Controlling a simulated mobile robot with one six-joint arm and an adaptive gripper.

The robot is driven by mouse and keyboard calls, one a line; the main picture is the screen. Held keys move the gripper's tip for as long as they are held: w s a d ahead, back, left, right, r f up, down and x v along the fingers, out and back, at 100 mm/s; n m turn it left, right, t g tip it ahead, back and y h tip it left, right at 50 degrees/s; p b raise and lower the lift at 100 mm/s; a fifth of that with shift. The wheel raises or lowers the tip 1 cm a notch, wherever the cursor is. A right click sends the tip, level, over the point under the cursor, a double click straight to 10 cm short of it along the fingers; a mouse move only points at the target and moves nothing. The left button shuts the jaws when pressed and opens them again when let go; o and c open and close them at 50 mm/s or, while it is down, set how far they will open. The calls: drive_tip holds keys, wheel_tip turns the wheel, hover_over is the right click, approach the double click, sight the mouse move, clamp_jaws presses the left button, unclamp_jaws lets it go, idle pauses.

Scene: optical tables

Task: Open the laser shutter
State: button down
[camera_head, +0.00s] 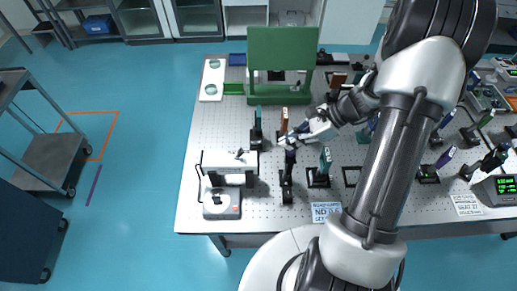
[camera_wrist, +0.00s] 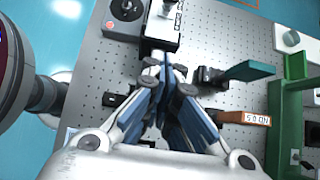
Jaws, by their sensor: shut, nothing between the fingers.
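A white box-shaped unit, seemingly the laser (camera_head: 228,160), stands near the table's front left with a small dark part on its top. Part of it also shows at the top of the wrist view (camera_wrist: 167,14). I cannot make out the shutter or its state for certain. My gripper (camera_head: 284,141) is to the right of the white unit, apart from it, above the dark post mounts. In the wrist view my gripper (camera_wrist: 163,62) has its fingers together and empty, pointing towards the white unit. The fingers hide part of the table and a mount beneath them.
A grey box with a dark knob (camera_wrist: 126,24) sits beside the white unit. A teal-topped mount (camera_head: 258,120), an orange-topped mount (camera_head: 284,118) and a dark post mount (camera_head: 287,184) stand close to my gripper. A green frame (camera_head: 281,48) stands at the back. The table's left edge is clear.

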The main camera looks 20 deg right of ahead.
sight(240, 152)
drive_tip(key=w+a+f, duration=0.1)
drive_tip(key=a, duration=0.2)
drive_tip(key=w+a+f, duration=0.1)
drive_tip(key=a+f, duration=0.1)
drive_tip(key=a, duration=0.1)
drive_tip(key=w+a+f+b, duration=0.1)
drive_tip(key=a+f, duration=0.1)
drive_tip(key=a, duration=0.1)
drive_tip(key=shift+a+f, duration=0.2)
drive_tip(key=shift+a, duration=0.05)
drive_tip(key=shift+w+a+r, duration=0.1)
drive_tip(key=shift+a+r, duration=0.05)
drive_tip(key=shift+a, duration=0.05)
drive_tip(key=shift+a+r+h+p, duration=0.15)
drive_tip(key=shift+r+h+p, duration=0.15)
drive_tip(key=shift+p, duration=0.15)
